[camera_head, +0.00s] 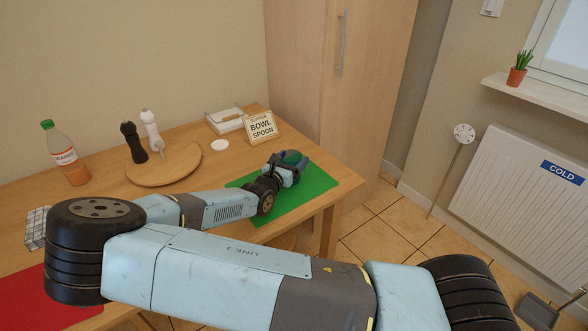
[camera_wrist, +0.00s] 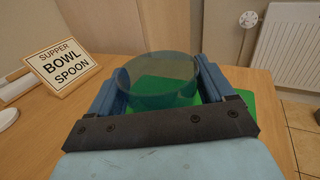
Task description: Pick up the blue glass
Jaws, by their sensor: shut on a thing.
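The blue glass (camera_wrist: 160,82) is see-through and stands between the two fingers of my gripper (camera_wrist: 158,90) in the wrist view, with its round rim upward. The green mat (camera_wrist: 246,104) shows through and around it. In the head view the glass (camera_head: 290,157) looks dark green and is partly hidden by my gripper (camera_head: 285,167). My gripper is shut on the glass, a finger on each side, above the green mat (camera_head: 320,182). I cannot tell whether the glass touches the mat.
A sign reading "SUPPER BOWL SPOON" (camera_head: 261,127) stands behind the gripper, near a white dish (camera_head: 220,145) and a white box (camera_head: 226,120). A bottle (camera_head: 65,154), two mills and a round board (camera_head: 165,167) are farther left. The table's right edge is close to the mat.

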